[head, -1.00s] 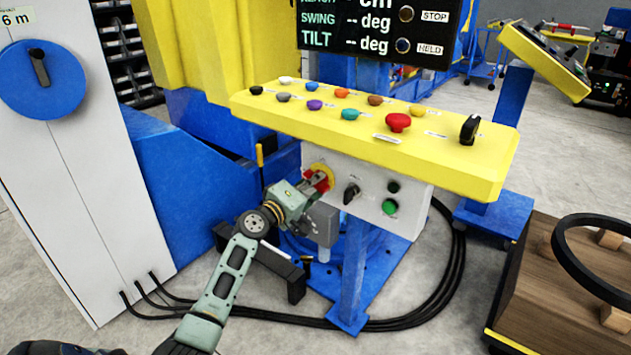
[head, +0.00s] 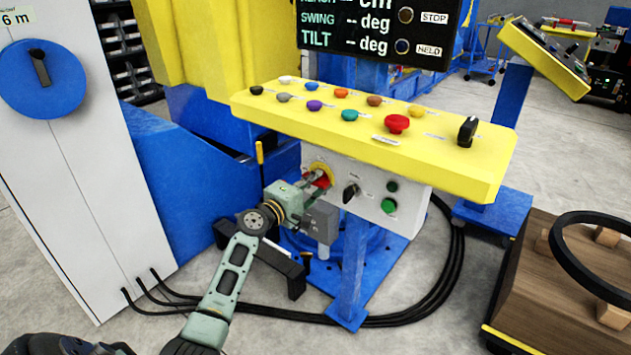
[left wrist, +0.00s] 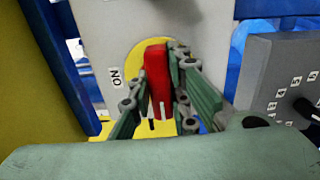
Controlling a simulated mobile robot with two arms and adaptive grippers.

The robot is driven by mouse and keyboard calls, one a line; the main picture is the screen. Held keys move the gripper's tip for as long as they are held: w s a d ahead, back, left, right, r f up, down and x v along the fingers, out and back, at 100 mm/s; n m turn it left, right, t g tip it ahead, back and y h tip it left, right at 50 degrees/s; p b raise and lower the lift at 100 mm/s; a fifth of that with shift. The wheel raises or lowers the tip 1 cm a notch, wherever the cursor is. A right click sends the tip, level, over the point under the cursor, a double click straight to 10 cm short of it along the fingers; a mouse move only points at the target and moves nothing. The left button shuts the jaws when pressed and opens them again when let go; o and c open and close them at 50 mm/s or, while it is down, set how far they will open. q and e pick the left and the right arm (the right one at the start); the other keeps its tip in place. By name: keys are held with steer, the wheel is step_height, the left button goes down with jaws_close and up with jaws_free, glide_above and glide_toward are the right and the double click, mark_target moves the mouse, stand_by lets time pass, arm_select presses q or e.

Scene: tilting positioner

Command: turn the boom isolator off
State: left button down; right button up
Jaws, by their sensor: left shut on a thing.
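The boom isolator is a red handle on a round yellow plate (head: 318,167), at the left of the white panel under the yellow console. My left gripper (head: 315,180) reaches it from the lower left and is shut on the red handle. In the left wrist view the red handle (left wrist: 157,80) stands between the two fingers of my left gripper (left wrist: 160,95). The handle lines up with the picture's vertical there. An "ON" label (left wrist: 115,78) shows at the left of the yellow plate (left wrist: 135,62). Other labels around the plate are hidden. My right gripper is not in view.
A black selector knob (head: 350,192) and a green button (head: 389,205) sit right of the isolator. A grey box (head: 322,220) is just below the gripper. The yellow console (head: 460,165) overhangs from above. A blue post (head: 354,265) stands below.

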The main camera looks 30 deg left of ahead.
arm_select(q)
steer(key=shift+a, duration=0.1)
steer(key=c, duration=1.6)
jaws_free()
steer(key=shift+c, duration=0.2)
steer(key=shift+s, duration=0.1)
steer(key=s, duration=1.1)
steer(key=shift+s+a, duration=0.4)
steer(key=shift+a, duration=0.05)
steer(key=shift+d, duration=0.1)
